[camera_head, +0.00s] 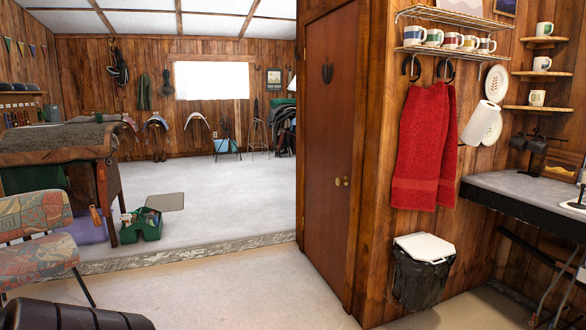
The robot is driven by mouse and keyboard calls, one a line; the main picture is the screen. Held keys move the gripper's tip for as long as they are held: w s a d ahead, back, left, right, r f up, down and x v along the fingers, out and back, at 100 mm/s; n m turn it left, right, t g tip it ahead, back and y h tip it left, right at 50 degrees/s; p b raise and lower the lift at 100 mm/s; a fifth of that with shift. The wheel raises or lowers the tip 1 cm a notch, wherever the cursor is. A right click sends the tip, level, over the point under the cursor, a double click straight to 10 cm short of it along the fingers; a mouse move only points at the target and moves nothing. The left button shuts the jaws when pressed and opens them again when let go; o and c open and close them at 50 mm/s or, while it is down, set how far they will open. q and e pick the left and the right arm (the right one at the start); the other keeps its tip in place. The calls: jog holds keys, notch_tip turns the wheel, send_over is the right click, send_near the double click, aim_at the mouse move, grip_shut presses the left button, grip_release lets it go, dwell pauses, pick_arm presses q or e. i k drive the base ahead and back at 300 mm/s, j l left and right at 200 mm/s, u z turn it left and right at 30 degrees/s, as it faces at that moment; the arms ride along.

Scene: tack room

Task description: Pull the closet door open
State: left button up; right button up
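The closet door (328,150) is a tall, reddish-brown wooden door in the middle of the head view, set in a wooden frame. It looks shut. A small brass knob (345,182) sits near its right edge at about mid-height. A dark horseshoe-like ornament (327,72) is on its upper part. Neither of my grippers can be made out in the view. A dark rounded shape lies at the bottom left, and I cannot tell what it is.
The floor (215,290) before the door is clear. A bin with a white lid (424,248) and red towels (424,145) are right of the door. A counter (530,200) is far right. A patterned chair (38,245) and green toolbox (141,225) are left. A raised edge (185,252) crosses the floor.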

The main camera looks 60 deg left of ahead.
aim_at(331, 57)
jog(key=u, duration=1.75)
jog(key=i+j+u, duration=0.2)
jog(key=i, duration=0.25)
jog(key=i+u, duration=0.2)
jog(key=i, duration=0.2)
jog(key=i+j+u, duration=0.1)
jog(key=i+u, duration=0.15)
jog(key=i, duration=1.05)
jog(key=i+z, duration=0.1)
jog(key=i, duration=0.55)
jog(key=i+j+z, duration=0.15)
jog(key=i, duration=0.45)
jog(key=i+j+z, duration=0.15)
jog(key=i+z, duration=0.25)
jog(key=i+j+z, duration=0.4)
jog(key=i+l, duration=0.05)
jog(key=l, duration=0.05)
